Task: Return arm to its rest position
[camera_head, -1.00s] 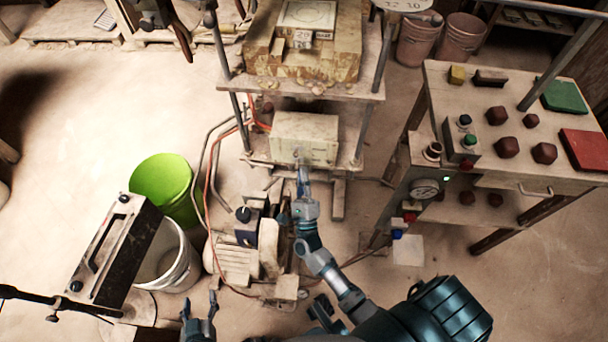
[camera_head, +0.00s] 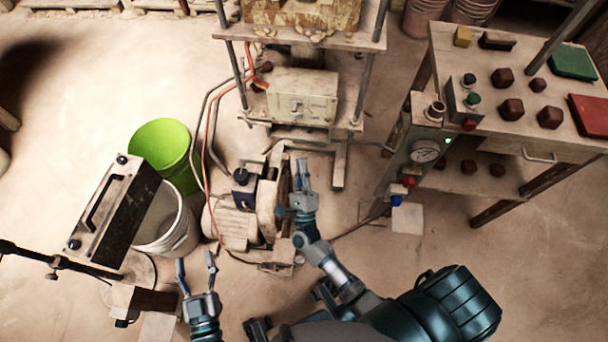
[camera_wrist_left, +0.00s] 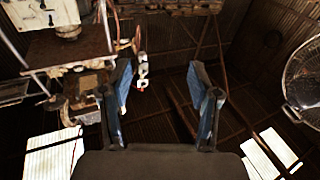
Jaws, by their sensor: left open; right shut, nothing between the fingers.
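My left gripper (camera_head: 196,260) is open and empty at the lower left of the head view, right of the white bucket. In the left wrist view its two blue fingers (camera_wrist_left: 160,75) stand apart with nothing between them. My right gripper (camera_head: 302,163) is shut and empty near the middle of the head view, apart from the pale switch box (camera_head: 312,92) on the press (camera_head: 345,125). It appears in front of the motor and pump unit (camera_head: 238,222); I cannot tell the gap between them.
A green bucket (camera_head: 162,142) and a white bucket (camera_head: 178,238) stand at left, beside a black-handled panel (camera_head: 105,218). Hoses (camera_head: 205,125) run beside the press. The floor at lower right is clear.

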